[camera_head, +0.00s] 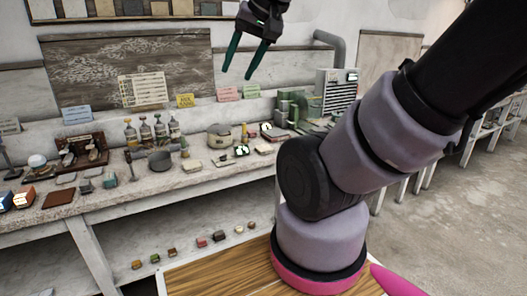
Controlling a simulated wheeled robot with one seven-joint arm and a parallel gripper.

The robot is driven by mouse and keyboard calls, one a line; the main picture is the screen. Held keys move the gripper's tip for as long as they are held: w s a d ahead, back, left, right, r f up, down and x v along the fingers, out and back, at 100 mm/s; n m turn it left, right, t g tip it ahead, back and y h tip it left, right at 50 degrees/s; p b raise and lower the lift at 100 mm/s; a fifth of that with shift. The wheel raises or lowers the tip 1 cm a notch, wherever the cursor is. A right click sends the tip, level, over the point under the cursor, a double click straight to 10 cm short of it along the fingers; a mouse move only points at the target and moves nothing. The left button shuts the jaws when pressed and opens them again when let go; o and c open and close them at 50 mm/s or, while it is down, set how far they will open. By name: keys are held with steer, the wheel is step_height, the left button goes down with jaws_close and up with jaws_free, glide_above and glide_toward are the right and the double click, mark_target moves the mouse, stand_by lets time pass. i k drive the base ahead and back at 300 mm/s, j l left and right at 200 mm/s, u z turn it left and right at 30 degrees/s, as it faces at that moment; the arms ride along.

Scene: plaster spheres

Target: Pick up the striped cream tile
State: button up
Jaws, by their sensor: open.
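My gripper (238,74) is open and empty, with its two dark green fingers pointing down. It hangs high in the upper middle of the head view, in front of the back wall and well above the workbench. Several small pale, flat pieces lie on the bench, among them a cream piece (192,166) right of the grey pot and another pale piece (263,149) farther right. They are too small to show stripes, so I cannot tell which one is the striped cream tile.
The long workbench (130,192) is crowded with bottles (160,130), a grey pot (160,161), a round cooker-like pot (219,136) and a green machine (291,109). Small blocks line the lower shelf (195,262). My arm covers the right middle. Floor (450,215) is clear at right.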

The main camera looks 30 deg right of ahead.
mark_target(262, 149)
steer(key=i+l, duration=0.8)
steer(key=i, duration=0.2)
steer(key=z, duration=0.05)
